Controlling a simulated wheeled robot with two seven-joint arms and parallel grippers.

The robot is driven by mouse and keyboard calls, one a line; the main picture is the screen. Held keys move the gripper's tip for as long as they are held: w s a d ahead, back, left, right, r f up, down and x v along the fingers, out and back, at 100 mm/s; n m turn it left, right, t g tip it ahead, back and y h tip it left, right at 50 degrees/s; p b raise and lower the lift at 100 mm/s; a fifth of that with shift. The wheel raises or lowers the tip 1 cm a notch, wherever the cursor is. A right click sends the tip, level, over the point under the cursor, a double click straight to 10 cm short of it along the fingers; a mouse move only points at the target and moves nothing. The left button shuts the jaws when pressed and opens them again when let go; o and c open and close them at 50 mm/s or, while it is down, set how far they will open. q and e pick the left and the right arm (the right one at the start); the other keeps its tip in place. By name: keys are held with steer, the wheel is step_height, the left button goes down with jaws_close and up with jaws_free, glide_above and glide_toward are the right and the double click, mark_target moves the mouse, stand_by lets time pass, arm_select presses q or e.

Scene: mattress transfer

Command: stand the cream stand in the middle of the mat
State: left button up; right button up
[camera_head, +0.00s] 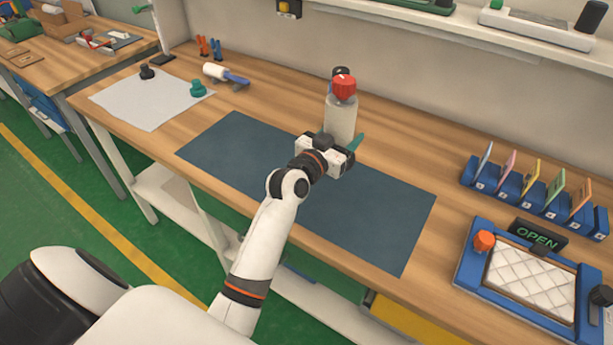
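The cream stand (341,120) is a pale upright cylinder with a red piece (344,86) at its top. It appears just beyond the far edge of the dark blue mat (372,215). My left gripper (326,152) reaches over the mat from the left, right in front of the stand's lower part. The gripper's body hides its fingertips and the stand's foot, so I cannot tell whether it grips the stand or whether the stand touches the table. A teal piece (356,143) shows beside the gripper. My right gripper is not in view.
A blue rack (530,203) with coloured cards and a blue-framed tray (462,282) with an OPEN sign (538,233) stand at the right. A pale sheet (145,105) with small knobs lies at the left, near a white roller (217,72). The mat looks bare.

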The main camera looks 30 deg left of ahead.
arm_select(q)
steer(key=a+n+y+b, duration=0.3)
steer(key=a+y, duration=0.2)
steer(key=a, duration=0.6)
steer(key=shift+s+a+f, duration=0.1)
steer(key=shift+f, duration=1.5)
steer(key=shift+s+a+f, duration=0.15)
steer(key=shift+f, duration=1.4)
steer(key=shift+s+a+f, duration=0.1)
steer(key=shift+f, duration=1.5)
steer(key=shift+f+b, duration=0.1)
steer(key=shift+b, duration=0.2)
steer(key=o, duration=1.2)
steer(key=shift+f, duration=0.25)
steer(key=o, duration=0.5)
steer(key=shift+s+d, duration=0.1)
steer(key=shift+r, duration=0.15)
